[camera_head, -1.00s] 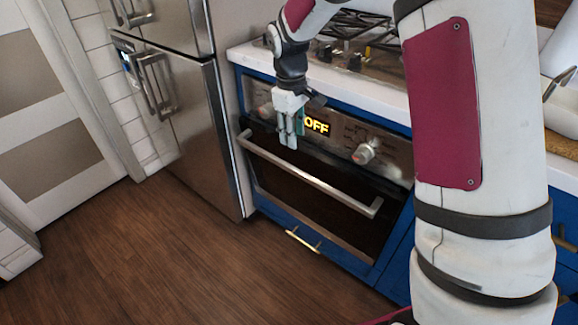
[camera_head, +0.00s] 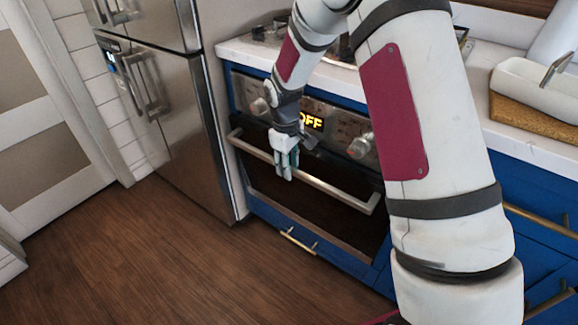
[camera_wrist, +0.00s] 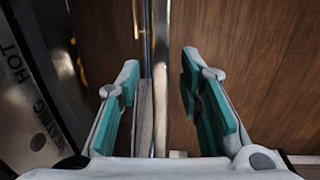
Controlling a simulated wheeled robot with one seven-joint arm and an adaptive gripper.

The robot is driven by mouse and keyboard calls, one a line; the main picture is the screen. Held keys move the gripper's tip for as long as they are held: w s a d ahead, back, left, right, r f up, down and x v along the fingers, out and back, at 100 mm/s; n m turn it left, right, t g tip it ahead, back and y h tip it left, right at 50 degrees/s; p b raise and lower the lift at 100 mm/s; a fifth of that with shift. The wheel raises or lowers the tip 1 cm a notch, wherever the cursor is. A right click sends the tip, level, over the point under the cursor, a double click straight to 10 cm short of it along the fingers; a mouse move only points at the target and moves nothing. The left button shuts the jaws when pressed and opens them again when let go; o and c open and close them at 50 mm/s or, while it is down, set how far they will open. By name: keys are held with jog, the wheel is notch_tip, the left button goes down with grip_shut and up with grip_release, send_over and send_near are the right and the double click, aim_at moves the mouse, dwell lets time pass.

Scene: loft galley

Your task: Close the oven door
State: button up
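The oven door has a dark glass front (camera_head: 325,214) and a long silver handle bar (camera_head: 330,187) across its upper part. From here I cannot tell clearly how far the door stands from the oven's frame. My gripper (camera_head: 286,174) points down at the left half of the handle. In the wrist view its two teal-padded fingers (camera_wrist: 160,72) are apart. A pale bar, likely the handle (camera_wrist: 161,105), runs between them. I cannot tell whether a finger touches it.
The control panel (camera_head: 330,128) with a lit OFF display and knobs is above the door. A steel fridge (camera_head: 175,120) stands to the left. A blue drawer with a brass pull (camera_head: 298,241) is below. The wooden floor (camera_head: 170,255) in front is clear.

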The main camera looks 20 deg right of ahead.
aim_at(300, 152)
jog(key=shift+f, duration=0.1)
grip_shut()
jog(key=shift+w+d+r+p, duration=0.25)
jog(key=shift+w+d, duration=0.45)
jog(key=shift+d, duration=0.25)
jog(key=shift+w+d+r+p, duration=0.25)
jog(key=shift+w+d, duration=0.4)
jog(key=shift+d, duration=0.25)
grip_release()
jog(key=shift+w+d, duration=0.1)
jog(key=shift+d, duration=0.1)
jog(key=shift+a, duration=0.1)
jog(key=shift+a, duration=0.15)
